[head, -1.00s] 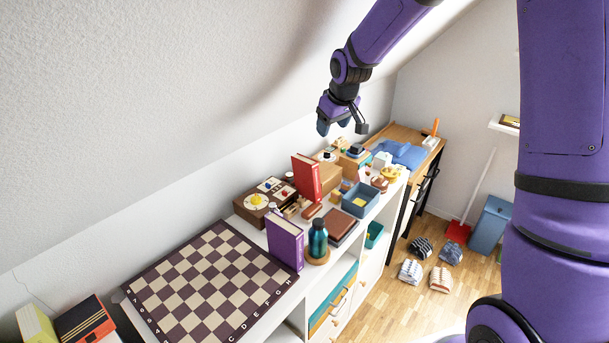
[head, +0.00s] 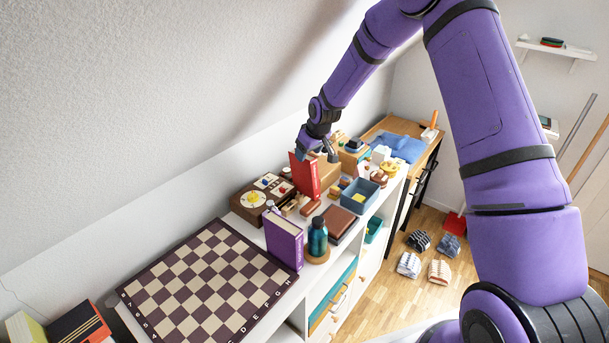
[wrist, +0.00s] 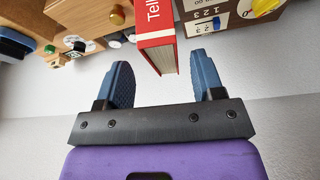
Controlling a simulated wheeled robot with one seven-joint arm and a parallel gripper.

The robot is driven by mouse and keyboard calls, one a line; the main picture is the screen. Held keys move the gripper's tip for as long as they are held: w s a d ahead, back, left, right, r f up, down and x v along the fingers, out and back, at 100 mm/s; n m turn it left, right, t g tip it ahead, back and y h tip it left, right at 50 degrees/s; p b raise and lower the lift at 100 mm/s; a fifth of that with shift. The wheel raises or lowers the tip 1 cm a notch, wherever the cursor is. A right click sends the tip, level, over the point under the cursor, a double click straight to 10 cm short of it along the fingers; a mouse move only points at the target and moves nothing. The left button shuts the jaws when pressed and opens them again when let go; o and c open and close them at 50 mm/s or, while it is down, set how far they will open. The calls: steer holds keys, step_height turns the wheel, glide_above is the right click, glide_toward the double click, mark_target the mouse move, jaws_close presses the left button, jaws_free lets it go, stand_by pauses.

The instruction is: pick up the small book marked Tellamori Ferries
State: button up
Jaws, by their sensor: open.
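The small red book (head: 304,178) stands upright on the white shelf top, among several small items. In the wrist view its red spine (wrist: 153,18) carries white letters reading "Tell"; the rest is cut off by the frame. My gripper (head: 317,152) is at the book's upper end in the head view and partly hides it. In the wrist view my gripper's two blue fingers (wrist: 162,60) are apart, with the book's near end between their tips. A gap shows on each side, and nothing is gripped.
A purple book (head: 284,241) and a teal bottle (head: 317,238) stand in front. A wooden board with dials (head: 260,197) is just left of the red book. A blue-grey bin (head: 360,195) lies right. A chessboard (head: 200,290) fills the near shelf top.

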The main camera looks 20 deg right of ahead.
mark_target(305, 174)
steer(key=x, duration=0.4)
steer(key=shift+a+f, duration=0.15)
steer(key=shift+a, duration=0.05)
jaws_close()
